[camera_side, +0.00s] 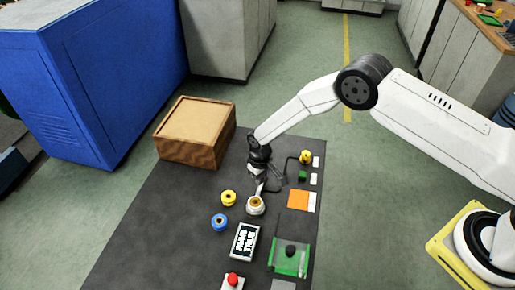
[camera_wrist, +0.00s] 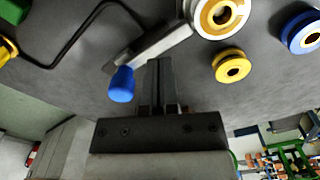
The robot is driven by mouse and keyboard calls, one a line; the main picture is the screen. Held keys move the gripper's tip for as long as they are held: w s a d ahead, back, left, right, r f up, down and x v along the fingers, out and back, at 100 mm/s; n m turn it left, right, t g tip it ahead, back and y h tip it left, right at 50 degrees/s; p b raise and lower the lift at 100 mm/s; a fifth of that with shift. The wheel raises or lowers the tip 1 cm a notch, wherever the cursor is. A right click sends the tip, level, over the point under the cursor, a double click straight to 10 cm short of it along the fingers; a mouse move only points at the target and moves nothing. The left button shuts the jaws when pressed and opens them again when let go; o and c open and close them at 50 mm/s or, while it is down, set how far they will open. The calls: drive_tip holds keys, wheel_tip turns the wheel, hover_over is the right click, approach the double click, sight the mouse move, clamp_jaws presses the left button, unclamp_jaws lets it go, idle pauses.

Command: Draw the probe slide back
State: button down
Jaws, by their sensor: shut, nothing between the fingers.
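My gripper (camera_wrist: 161,64) is shut and empty in the wrist view. Its fingertips are beside a grey bar (camera_wrist: 155,47) with a blue knob (camera_wrist: 122,84) at its end; I cannot tell whether they touch. The bar's other end meets a white round holder with a yellow spool (camera_wrist: 222,14), which also shows in the side view (camera_side: 255,204). In the side view my gripper (camera_side: 260,172) is low over the dark table, behind that holder. A green frame with a black knob (camera_side: 290,250) is at front right. No label shows which part is the probe slide.
A loose yellow spool (camera_side: 228,198) and blue spool (camera_side: 219,222) lie left of the holder. A display (camera_side: 244,241) and red button (camera_side: 232,280) are in front. An orange-and-white block (camera_side: 301,200) and black cable (camera_wrist: 70,40) are nearby.

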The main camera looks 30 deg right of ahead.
drive_tip(key=shift+w+d, duration=2.05)
drive_tip(key=shift+w, duration=0.05)
idle(1.2)
drive_tip(key=shift+s+a, duration=0.1)
drive_tip(key=shift+s, duration=0.05)
drive_tip(key=shift+s+a, duration=0.4)
drive_tip(key=shift+a, duration=0.05)
drive_tip(key=shift+r, duration=0.15)
drive_tip(key=shift+r, duration=3.35)
